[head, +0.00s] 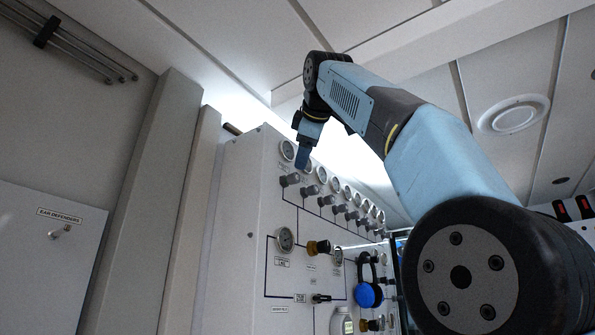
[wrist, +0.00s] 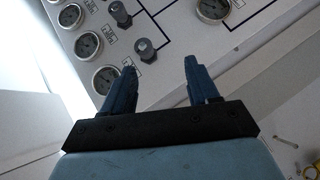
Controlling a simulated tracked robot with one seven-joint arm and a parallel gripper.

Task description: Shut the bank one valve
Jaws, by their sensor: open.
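A row of grey valve knobs runs along the upper part of the white panel (head: 245,205), with a round gauge above each. The end knob of the row, nearest the panel's left edge, shows in the head view (head: 290,180) and in the wrist view (wrist: 145,50). Its label is too small to read, so I cannot confirm it is bank one. My gripper (head: 303,158) is in front of the row's left end, just above that knob. In the wrist view my gripper (wrist: 161,76) is open and empty. The end knob appears beyond the gap between the fingers, apparently not touched.
The end gauge (head: 288,150) is close beside my gripper. More knobs (head: 326,200) continue to the right. The ceiling is close above my arm.

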